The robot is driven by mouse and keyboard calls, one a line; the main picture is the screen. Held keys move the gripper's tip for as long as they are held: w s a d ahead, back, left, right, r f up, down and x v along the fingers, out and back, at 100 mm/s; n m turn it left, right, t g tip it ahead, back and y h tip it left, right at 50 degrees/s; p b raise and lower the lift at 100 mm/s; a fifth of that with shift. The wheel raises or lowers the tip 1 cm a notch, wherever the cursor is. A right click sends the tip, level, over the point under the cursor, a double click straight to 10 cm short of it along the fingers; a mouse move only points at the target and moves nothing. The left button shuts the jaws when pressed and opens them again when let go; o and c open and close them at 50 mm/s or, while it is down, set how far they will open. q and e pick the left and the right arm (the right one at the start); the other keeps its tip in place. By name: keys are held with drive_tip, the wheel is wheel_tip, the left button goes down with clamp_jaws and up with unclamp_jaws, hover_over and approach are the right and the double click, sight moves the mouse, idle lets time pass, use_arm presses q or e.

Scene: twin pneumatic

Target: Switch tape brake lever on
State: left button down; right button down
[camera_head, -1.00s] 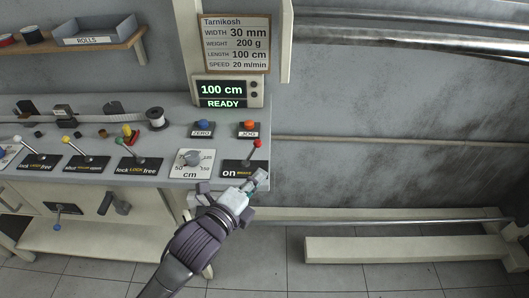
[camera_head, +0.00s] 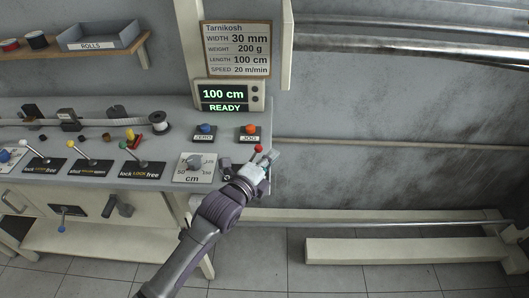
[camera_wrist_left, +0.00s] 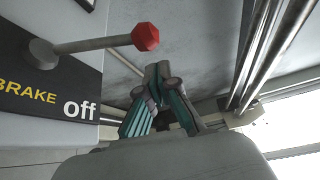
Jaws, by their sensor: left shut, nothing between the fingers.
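The tape brake lever has a red knob (camera_head: 258,149) at the console's right end. In the left wrist view its grey rod runs right from a round pivot to the red knob (camera_wrist_left: 145,37). The dark brake plate (camera_wrist_left: 45,95) reads "BRAKE" and "off"; the rod leans over the "off" side. My left gripper (camera_head: 270,153) covers most of the plate in the head view, so its "on" label is hidden. The left fingers (camera_wrist_left: 160,78) are shut and empty, just beside the knob, apart from it in the wrist view. My right gripper is out of view.
The orange JOG button (camera_head: 250,129) and blue ZERO button (camera_head: 206,128) sit behind the lever. A length dial (camera_head: 195,163) is to its left, then several levers. The display (camera_head: 224,96) reads "100 cm READY". Right of the console is open room before a grey wall.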

use_arm(q)
drive_tip(key=shift+a+r, duration=0.25)
drive_tip(key=shift+a, duration=0.7)
drive_tip(key=shift+d, duration=0.1)
drive_tip(key=shift+a+r+n, duration=0.15)
drive_tip(key=shift+a+n, duration=0.25)
drive_tip(key=shift+a+t, duration=0.1)
drive_tip(key=shift+t, duration=0.2)
drive_tip(key=a+n+b, duration=0.1)
drive_tip(key=n+t+b, duration=0.1)
drive_tip(key=a+n+h+b, duration=0.1)
drive_tip(key=shift+a+r+n+t, duration=0.3)
drive_tip(key=shift+a, duration=0.05)
drive_tip(key=a+n+t+b, duration=0.1)
drive_tip(key=a+n+b, duration=0.1)
drive_tip(key=n, duration=0.1)
drive_tip(key=shift+a+t, duration=0.2)
drive_tip(key=shift+t, duration=0.2)
drive_tip(key=shift+a+n+t+y+b, duration=0.3)
drive_tip(key=shift+a+n+t+b, duration=0.5)
drive_tip(key=shift+n, duration=0.8)
drive_tip(key=shift+a, duration=0.15)
